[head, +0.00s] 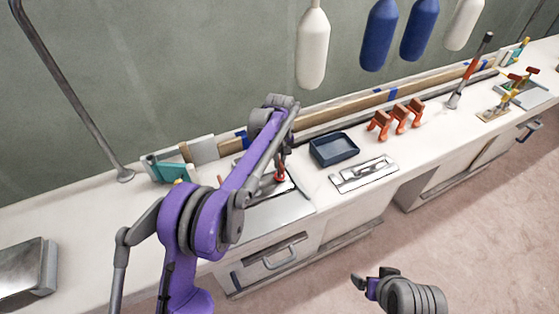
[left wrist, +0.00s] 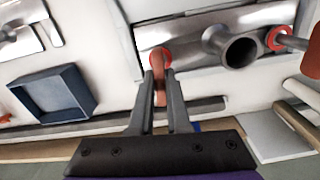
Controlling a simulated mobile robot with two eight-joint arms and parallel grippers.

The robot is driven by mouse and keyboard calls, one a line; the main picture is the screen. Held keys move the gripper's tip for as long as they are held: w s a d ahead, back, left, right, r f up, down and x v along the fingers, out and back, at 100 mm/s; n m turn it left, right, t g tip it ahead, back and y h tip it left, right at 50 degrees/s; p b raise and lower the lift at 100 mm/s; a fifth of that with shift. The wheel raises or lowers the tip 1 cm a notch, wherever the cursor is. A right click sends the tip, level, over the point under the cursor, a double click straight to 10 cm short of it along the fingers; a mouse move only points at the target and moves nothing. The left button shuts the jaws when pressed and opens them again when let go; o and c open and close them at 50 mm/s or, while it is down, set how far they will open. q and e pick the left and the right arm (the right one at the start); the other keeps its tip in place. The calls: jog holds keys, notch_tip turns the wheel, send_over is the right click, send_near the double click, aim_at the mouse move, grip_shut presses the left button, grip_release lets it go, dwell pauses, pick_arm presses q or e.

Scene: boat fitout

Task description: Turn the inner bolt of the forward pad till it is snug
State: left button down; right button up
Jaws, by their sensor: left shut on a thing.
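In the left wrist view, a metal pad (left wrist: 190,38) has a round tube (left wrist: 240,50) standing at its middle and a red ring at each end. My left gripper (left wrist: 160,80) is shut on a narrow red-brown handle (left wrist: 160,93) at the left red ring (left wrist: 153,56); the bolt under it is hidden. A grey shaft (left wrist: 294,42) meets the other red ring (left wrist: 276,39). In the head view my left gripper (head: 282,160) is low over the counter, and my arm hides most of this pad. My right gripper (head: 372,285) is above the floor, empty; its jaw opening is unclear.
A dark blue tray (head: 333,149) and a second metal plate (head: 363,175) lie to the right on the counter. Several orange clamps (head: 396,120) stand farther right. A teal item (head: 168,168) is at the left. Bottle-shaped fenders (head: 313,45) hang above.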

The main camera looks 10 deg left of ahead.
pick_arm(q)
jog(key=m, duration=0.9)
jog(key=shift+m, duration=0.4)
jog(key=m, duration=0.8)
jog(key=shift+r+m, duration=0.1)
jog(key=shift+m, duration=0.2)
jog(key=c, duration=0.9)
grip_release()
notch_tip(320, 180, up, 11)
jog(key=shift+f, duration=0.15)
